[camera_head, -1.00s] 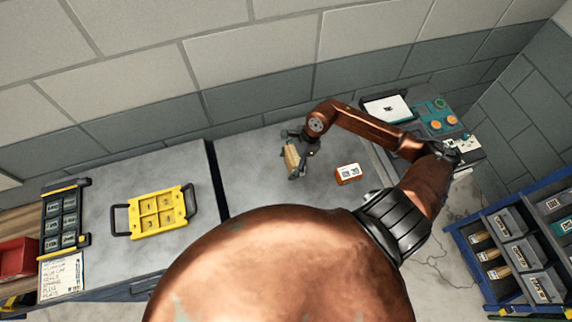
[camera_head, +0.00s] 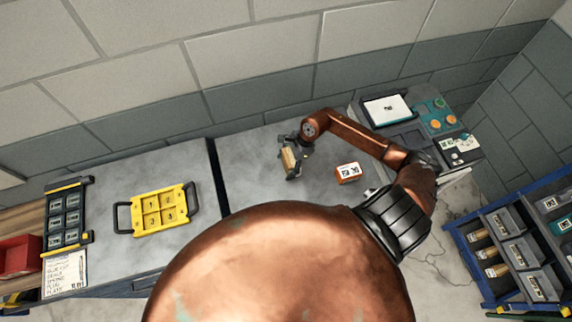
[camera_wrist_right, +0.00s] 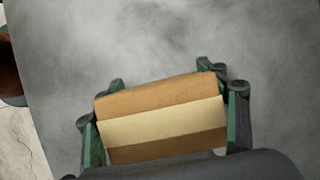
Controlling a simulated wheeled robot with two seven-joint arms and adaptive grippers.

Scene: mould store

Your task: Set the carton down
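The carton (camera_head: 290,159) is a small tan box with a paler band across it, seen also in the right wrist view (camera_wrist_right: 163,121). My right gripper (camera_head: 294,160) has one finger on each side of the carton and is shut on it. In the right wrist view my gripper's green-padded fingers (camera_wrist_right: 165,120) flank the carton's two ends. The grey bench top (camera_head: 250,190) lies below the carton. I cannot tell whether the carton touches it. My left gripper is not in view.
An orange-red box (camera_head: 348,173) with a white label stands on the bench right of the carton. A yellow tray (camera_head: 159,210) with numbered compartments lies further left. A control panel (camera_head: 437,115) is at the back right. The bench around the carton is mostly clear.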

